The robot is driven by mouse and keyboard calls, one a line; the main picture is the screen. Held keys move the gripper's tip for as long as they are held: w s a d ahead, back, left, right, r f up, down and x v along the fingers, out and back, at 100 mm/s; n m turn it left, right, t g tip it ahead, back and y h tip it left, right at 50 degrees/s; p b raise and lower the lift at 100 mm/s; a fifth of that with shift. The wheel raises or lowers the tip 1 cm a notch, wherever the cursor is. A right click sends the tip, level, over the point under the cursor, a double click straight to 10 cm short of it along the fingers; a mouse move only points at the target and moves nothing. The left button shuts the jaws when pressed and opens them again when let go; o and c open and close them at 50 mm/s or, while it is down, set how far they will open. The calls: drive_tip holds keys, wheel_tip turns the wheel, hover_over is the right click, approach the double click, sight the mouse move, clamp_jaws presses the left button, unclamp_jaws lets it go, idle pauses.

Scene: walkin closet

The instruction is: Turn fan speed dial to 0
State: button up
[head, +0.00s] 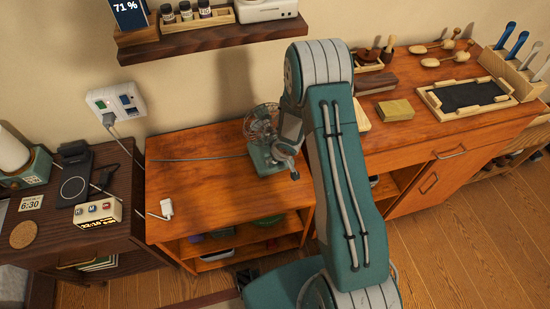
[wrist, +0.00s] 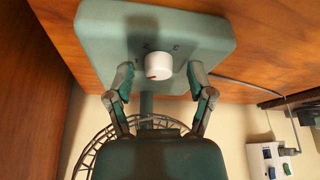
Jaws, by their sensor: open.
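The teal desk fan with a wire cage (head: 262,122) stands on the wooden cabinet in the head view. Its teal base (wrist: 110,25) fills the top of the wrist view. The round white speed dial (wrist: 160,64) sits on the base, with a red mark on its lower left edge in the picture. My gripper (wrist: 162,76) is open, with one finger on each side of the dial and visible space between. In the head view my gripper (head: 289,162) is at the fan's base, and the dial is hidden.
A white plug adapter (head: 167,208) lies on the cabinet top (head: 200,185) left of the fan. A cable runs left from the fan. A dark side table with a clock (head: 98,212) stands left. A wooden shelf (head: 215,41) hangs above. A framed tray (head: 468,98) lies right.

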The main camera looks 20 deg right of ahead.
drive_tip(key=shift+d, duration=0.1)
clamp_jaws()
drive_tip(key=shift+n, duration=0.5)
drive_tip(key=n+y, duration=0.1)
drive_tip(key=n, duration=0.1)
drive_tip(key=n+g, duration=0.1)
drive_tip(key=n, duration=0.1)
drive_tip(key=shift+d+n+y, duration=0.15)
drive_tip(key=shift+n+y, duration=0.25)
drive_tip(key=n+g, duration=0.1)
drive_tip(key=n, duration=0.3)
drive_tip(key=shift+w+n+g+y, duration=0.2)
drive_tip(key=shift+n+g+y, duration=0.1)
drive_tip(key=shift+g+y, duration=0.1)
